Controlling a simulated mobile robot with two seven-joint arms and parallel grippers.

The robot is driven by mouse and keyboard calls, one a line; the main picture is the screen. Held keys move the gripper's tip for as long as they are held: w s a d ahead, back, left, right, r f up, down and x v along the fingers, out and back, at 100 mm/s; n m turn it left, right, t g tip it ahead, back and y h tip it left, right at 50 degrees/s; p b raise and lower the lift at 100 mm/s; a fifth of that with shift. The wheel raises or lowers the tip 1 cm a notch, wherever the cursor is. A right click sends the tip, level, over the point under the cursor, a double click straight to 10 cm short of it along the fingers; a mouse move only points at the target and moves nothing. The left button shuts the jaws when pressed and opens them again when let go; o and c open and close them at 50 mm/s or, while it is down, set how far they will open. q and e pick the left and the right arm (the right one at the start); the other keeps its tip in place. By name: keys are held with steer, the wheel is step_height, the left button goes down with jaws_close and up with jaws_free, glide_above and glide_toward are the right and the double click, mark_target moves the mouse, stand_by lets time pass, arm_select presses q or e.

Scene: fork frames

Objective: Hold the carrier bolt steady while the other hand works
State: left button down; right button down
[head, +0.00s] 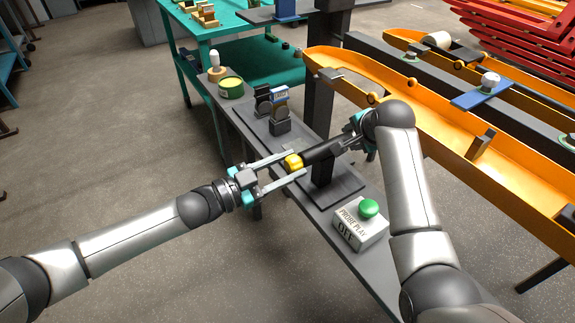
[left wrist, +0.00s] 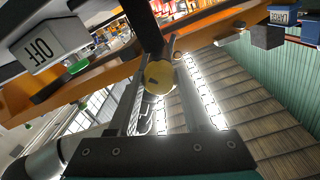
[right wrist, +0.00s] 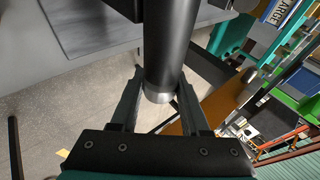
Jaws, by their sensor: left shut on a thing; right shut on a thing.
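A dark bar (head: 321,152), which I take to be the carrier bolt, lies roughly level above the bench on a black stand (head: 323,185). A yellow nut-like piece (head: 293,162) sits at its left end. My left gripper (head: 294,164) is shut on the yellow piece, which also shows between its fingers in the left wrist view (left wrist: 160,78). My right gripper (head: 350,141) is shut on the bar's other end. In the right wrist view the black bar (right wrist: 168,50) ends in a silver rim between the fingers. The bar's middle is partly hidden.
A white box with a green button (head: 368,208) stands on the narrow grey bench (head: 322,216), near the stand. Black blocks with a blue label (head: 280,108) and a green tin (head: 231,87) stand farther back. Orange rails (head: 440,125) run along the right.

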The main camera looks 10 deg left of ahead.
arm_select(q)
steer(key=n, duration=0.4)
steer(key=shift+w+r, duration=0.1)
arm_select(e)
steer(key=shift+a, duration=0.15)
arm_select(q)
steer(key=shift+n, duration=1.9)
steer(key=shift+c, duration=1.6)
jaws_free()
steer(key=v, duration=1.2)
